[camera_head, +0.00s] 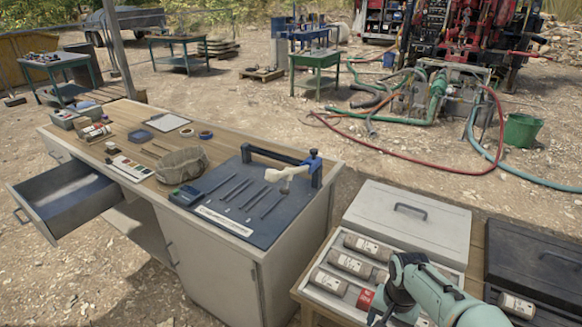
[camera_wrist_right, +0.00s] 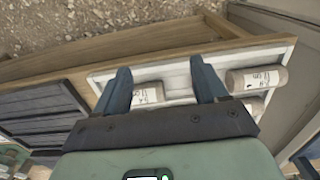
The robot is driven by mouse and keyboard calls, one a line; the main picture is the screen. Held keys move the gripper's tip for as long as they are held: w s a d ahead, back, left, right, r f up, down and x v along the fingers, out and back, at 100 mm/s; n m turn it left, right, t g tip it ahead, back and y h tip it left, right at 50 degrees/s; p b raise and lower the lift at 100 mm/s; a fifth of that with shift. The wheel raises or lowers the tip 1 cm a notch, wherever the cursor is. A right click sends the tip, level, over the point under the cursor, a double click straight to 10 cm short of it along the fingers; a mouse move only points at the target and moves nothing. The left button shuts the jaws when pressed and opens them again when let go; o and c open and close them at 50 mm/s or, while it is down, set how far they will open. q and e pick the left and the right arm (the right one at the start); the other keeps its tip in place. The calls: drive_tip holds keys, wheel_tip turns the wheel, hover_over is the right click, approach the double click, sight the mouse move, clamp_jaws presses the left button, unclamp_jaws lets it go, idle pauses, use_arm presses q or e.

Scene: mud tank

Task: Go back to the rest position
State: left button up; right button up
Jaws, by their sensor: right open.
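My right arm comes in from the lower right of the head view, over the white core box (camera_head: 466,265). My right gripper shows clearly in the right wrist view (camera_wrist_right: 160,78), its two dark blue fingers spread apart with nothing gripped. Below and between the fingers lies a labelled core sample (camera_wrist_right: 148,94) in the white box. Another core sample (camera_wrist_right: 257,80) lies to the right of the fingers. In the head view my right arm hides part of the box and its samples. My left gripper is in neither view.
A workbench (camera_head: 252,245) with a dark mat (camera_head: 240,215), several tools and an open drawer (camera_head: 65,195) stands at the left. The core box's grey lid (camera_head: 405,225) is behind the samples. A black case (camera_head: 535,262) stands at the right. Gravel ground lies beyond.

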drive_tip(key=s+a+f+n+g+p, duration=0.1)
drive_tip(key=s+f, duration=0.3)
drive_tip(key=f, duration=0.6)
drive_tip(key=s+a+f+n+p, duration=0.1)
drive_tip(key=s+f, duration=0.3)
drive_tip(key=f, duration=0.6)
use_arm(q)
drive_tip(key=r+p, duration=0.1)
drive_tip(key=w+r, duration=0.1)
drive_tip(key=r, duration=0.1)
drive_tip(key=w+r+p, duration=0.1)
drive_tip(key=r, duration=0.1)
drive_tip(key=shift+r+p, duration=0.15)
drive_tip(key=shift+p, duration=0.2)
use_arm(e)
drive_tip(key=s+a+f+y, duration=0.1)
drive_tip(key=s+a+f, duration=0.3)
drive_tip(key=s, duration=0.5)
drive_tip(key=s+a+f+y, duration=0.2)
drive_tip(key=s+a+f, duration=0.2)
drive_tip(key=s, duration=0.5)
drive_tip(key=shift+a+y, duration=0.15)
drive_tip(key=shift+y, duration=0.15)
drive_tip(key=shift+w+f, duration=0.1)
